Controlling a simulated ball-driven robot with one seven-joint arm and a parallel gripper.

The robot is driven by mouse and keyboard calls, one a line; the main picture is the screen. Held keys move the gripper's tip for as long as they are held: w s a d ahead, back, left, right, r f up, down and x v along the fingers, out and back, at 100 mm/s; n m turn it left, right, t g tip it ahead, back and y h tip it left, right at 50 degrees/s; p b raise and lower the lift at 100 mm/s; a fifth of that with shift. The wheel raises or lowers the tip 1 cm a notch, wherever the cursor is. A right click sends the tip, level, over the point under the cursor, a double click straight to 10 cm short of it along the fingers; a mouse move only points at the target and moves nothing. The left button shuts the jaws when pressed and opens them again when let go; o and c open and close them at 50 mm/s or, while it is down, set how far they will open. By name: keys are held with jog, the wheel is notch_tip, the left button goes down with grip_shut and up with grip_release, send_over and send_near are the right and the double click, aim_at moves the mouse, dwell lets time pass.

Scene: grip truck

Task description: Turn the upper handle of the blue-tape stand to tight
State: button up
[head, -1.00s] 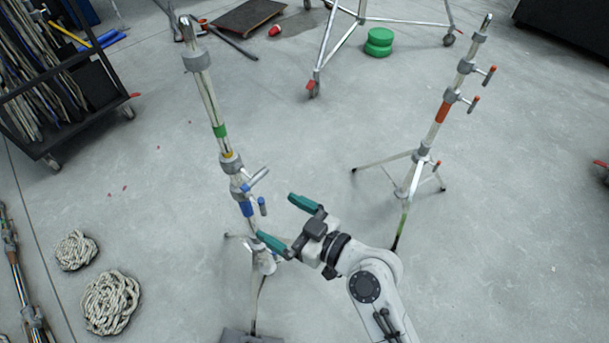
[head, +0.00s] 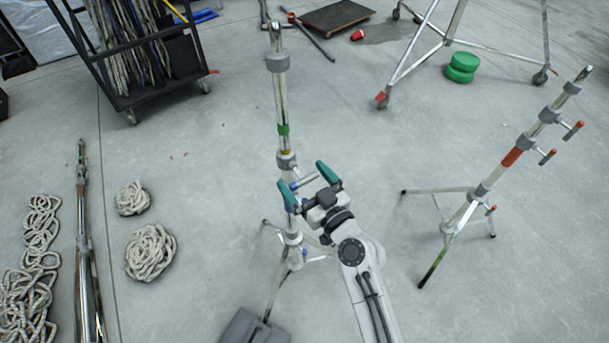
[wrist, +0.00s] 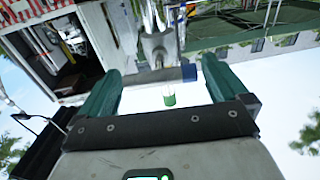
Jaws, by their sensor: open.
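The blue-tape stand (head: 281,95) is upright near the middle of the head view, with a green band and a yellow band on its pole. Its blue tape is mostly hidden behind my gripper. The upper handle (head: 305,181) is a pale bar sticking out from the collar. In the wrist view the handle (wrist: 150,76) lies crosswise between my fingers, its blue end (wrist: 188,72) near the right finger. My gripper (head: 301,173) has teal fingers, spread open on either side of the handle. I cannot tell whether either finger touches it. The lower handle is hidden.
A second stand with red tape (head: 511,156) is at the right. A grey weight (head: 245,330) lies at the blue-tape stand's foot. Rope coils (head: 150,252) and a folded stand (head: 83,230) lie left. A black cart (head: 125,75) stands behind left. Floor between the stands is clear.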

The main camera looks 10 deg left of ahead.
jog(key=shift+w+a, duration=0.15)
jog(key=shift+a, duration=0.05)
jog(key=c, duration=0.9)
